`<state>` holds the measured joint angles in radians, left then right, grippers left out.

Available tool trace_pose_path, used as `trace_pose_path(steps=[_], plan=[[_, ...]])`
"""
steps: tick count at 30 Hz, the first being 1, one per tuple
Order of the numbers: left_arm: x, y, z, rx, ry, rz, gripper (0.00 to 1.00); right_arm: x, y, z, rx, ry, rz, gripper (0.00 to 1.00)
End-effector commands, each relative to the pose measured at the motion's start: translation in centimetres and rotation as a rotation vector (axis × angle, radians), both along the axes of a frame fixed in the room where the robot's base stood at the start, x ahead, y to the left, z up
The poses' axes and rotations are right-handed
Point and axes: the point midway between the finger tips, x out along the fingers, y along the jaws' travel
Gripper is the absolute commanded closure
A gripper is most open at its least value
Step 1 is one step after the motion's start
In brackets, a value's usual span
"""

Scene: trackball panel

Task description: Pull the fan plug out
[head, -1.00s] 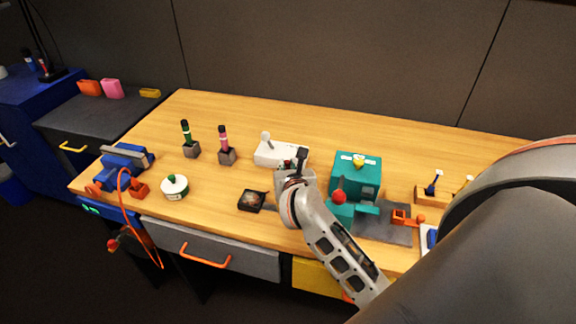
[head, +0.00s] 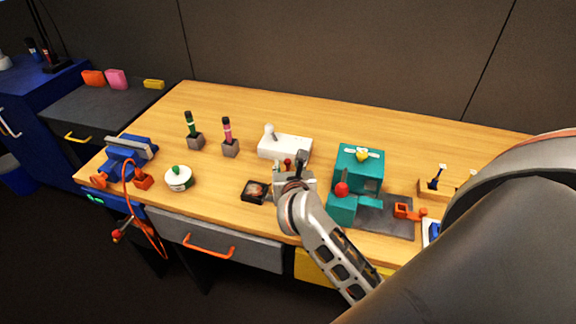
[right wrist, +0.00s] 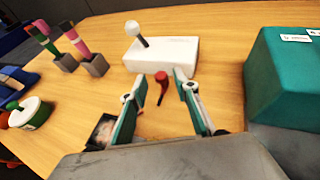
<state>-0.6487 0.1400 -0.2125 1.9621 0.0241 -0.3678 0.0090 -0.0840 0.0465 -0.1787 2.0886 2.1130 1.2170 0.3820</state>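No thing in view can be surely told as the fan plug. My right gripper (head: 294,164) is over the table, between the white box with a grey ball-topped stick (head: 286,148) and the small black box (head: 253,191). In the right wrist view its two fingers (right wrist: 160,100) are apart, with nothing clamped between them. A small red-topped piece (right wrist: 161,84) shows between and beyond the fingertips, in front of the white box; whether the fingers touch it cannot be told. An orange cord (head: 128,195) hangs over the table's left front edge by a blue device (head: 127,158). My left gripper is out of view.
A teal machine (head: 360,168) with a red knob stands right of my right gripper. Green and pink handles (head: 227,130) stand in grey blocks to the left. A round white pot (head: 178,179) is near the front edge. The back of the table is clear.

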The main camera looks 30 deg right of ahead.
Motion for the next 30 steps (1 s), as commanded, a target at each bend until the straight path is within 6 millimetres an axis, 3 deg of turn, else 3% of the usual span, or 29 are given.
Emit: trace_pose_path(steps=[5,21,30], plan=[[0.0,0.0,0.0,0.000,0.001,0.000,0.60,-0.8,0.4,0.3,0.000,0.000,0.000,0.70],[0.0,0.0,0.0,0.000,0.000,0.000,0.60,-8.8,4.5,4.0,0.002,0.000,0.001,0.70],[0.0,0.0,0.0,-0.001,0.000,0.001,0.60,-9.9,5.0,4.6,0.000,0.001,0.000,0.70]])
